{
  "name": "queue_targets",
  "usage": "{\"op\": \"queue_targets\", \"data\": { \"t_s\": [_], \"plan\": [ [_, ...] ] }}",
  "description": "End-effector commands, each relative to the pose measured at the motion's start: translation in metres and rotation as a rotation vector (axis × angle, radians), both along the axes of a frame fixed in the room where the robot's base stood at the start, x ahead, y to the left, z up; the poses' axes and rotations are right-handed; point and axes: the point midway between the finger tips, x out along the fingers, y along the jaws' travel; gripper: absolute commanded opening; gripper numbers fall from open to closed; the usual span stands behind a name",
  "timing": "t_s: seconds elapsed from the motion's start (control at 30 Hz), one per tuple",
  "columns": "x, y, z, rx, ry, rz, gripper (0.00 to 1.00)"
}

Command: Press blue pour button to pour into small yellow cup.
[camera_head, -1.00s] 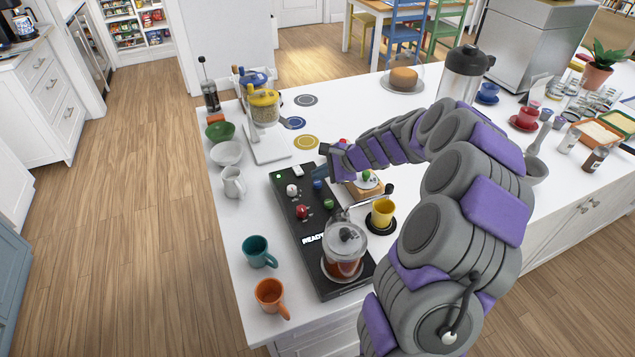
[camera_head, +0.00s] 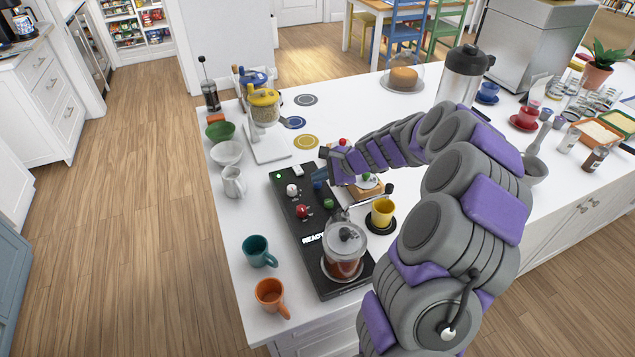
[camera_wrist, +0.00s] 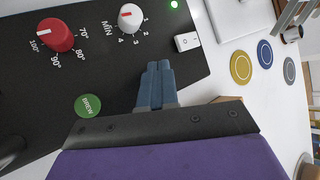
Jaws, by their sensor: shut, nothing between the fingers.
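The black brewing machine (camera_head: 325,235) lies on the white counter, with a lit READY label and a glass vessel (camera_head: 345,255) of brown liquid at its near end. My gripper (camera_head: 319,184) is shut and empty, pointing down at the panel's right side. Its blue-grey fingers (camera_wrist: 156,72) show together in the wrist view. The blue pour button cannot be made out now; the fingers cover the spot. I cannot tell whether they touch it. The green BREW button (camera_wrist: 88,105) is left of the fingers. The small yellow cup (camera_head: 383,211) stands upright on a black round base beside the glass vessel.
A red knob (camera_wrist: 56,35), white knob (camera_wrist: 131,18) and white switch (camera_wrist: 187,41) are close to the fingers. A teal mug (camera_head: 258,251) and orange mug (camera_head: 270,296) stand left of the machine. A wooden block (camera_head: 368,191) sits just right of the gripper.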

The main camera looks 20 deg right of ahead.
Motion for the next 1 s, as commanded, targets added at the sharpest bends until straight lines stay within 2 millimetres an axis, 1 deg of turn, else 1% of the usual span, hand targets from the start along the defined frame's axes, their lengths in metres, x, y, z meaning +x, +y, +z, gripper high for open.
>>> {"op": "queue_targets", "data": {
  "t_s": [1.0],
  "plan": [
    [0.0, 0.0, -0.012, 0.001, 0.0, -0.001, 0.0]
  ]
}}
